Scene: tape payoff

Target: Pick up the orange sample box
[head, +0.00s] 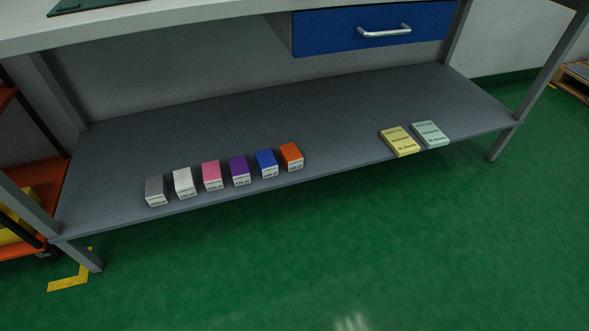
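The orange sample box (291,156) stands on the grey lower shelf (340,110) of a workbench, near the shelf's front edge. It is the rightmost of a row of small boxes with white labelled fronts. The blue box (266,163) stands just to its left. Nothing covers the orange box from this view. Neither of my grippers shows in the head view.
Left of the blue box stand purple (239,170), pink (212,175), white (184,182) and grey (155,190) boxes. A yellow pack (399,140) and a pale green pack (430,132) lie further right. A blue drawer (370,28) hangs above. The green floor in front is clear.

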